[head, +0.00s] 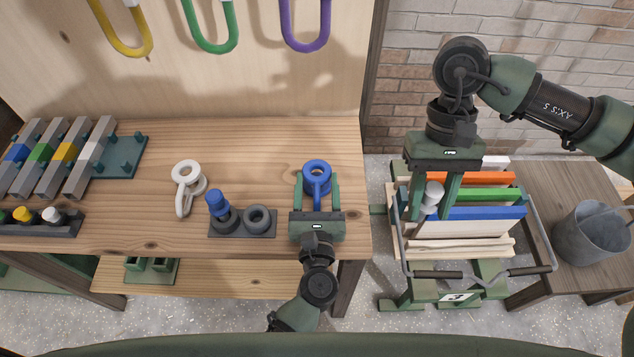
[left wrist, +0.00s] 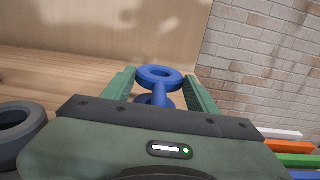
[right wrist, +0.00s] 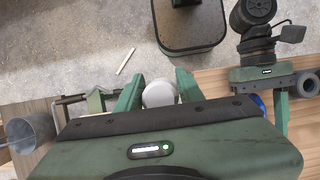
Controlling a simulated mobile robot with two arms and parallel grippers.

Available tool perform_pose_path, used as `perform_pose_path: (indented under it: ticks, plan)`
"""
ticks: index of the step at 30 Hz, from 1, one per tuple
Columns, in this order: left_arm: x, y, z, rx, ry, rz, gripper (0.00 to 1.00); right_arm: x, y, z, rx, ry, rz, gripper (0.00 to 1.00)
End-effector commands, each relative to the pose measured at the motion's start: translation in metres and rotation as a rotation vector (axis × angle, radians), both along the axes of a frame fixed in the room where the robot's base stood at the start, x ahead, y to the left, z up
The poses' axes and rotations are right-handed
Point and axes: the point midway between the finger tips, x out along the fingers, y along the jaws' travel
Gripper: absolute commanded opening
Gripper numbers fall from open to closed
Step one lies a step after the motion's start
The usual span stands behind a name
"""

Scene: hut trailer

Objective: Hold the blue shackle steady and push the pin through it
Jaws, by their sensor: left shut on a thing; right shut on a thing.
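The blue shackle (head: 316,172) is at the right end of the wooden bench, its ring uppermost. My left gripper (head: 317,190) is shut on it; the left wrist view shows the shackle (left wrist: 159,78) between the two green fingers. My right gripper (head: 440,200) is off the bench's right side, above the rack of coloured boards. It is shut on a pale grey-white pin (head: 432,194), whose round end (right wrist: 160,93) shows between the fingers in the right wrist view. A blue-topped pin (head: 217,203) stands in a dark holder (head: 240,232) left of my left gripper.
A white shackle (head: 187,177) lies on the bench, and a grey ring (head: 258,216) sits in the holder. Coloured blocks (head: 60,160) are at the left. The board rack (head: 480,220) and a metal bucket (head: 590,232) stand to the right. Coloured hooks (head: 305,30) hang behind.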

Motion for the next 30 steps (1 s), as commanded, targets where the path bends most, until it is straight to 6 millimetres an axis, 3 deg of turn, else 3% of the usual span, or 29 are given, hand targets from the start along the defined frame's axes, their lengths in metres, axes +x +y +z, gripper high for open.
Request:
perform_pose_path:
  ticks: [10, 14, 17, 24, 30]
  plan:
    - [0.000, 0.000, 0.001, -0.001, -0.002, 0.000, 0.00, 0.001, 0.001, 0.000, 0.000, 0.000, -0.004, 0.00]
    - [0.000, 0.000, 0.001, -0.001, -0.003, 0.000, 0.00, 0.011, 0.012, 0.000, 0.003, 0.001, -0.090, 0.00]
    - [0.000, 0.000, 0.002, -0.001, -0.003, 0.000, 0.00, 0.031, 0.034, 0.001, 0.005, 0.002, -0.261, 0.00]
    - [0.000, 0.000, 0.002, -0.001, -0.003, 0.000, 0.00, 0.093, 0.111, 0.011, 0.010, 0.005, -0.854, 0.00]
    - [0.000, 0.000, 0.001, -0.001, -0.003, 0.000, 0.00, 0.130, 0.164, 0.025, 0.012, 0.004, -1.264, 0.00]
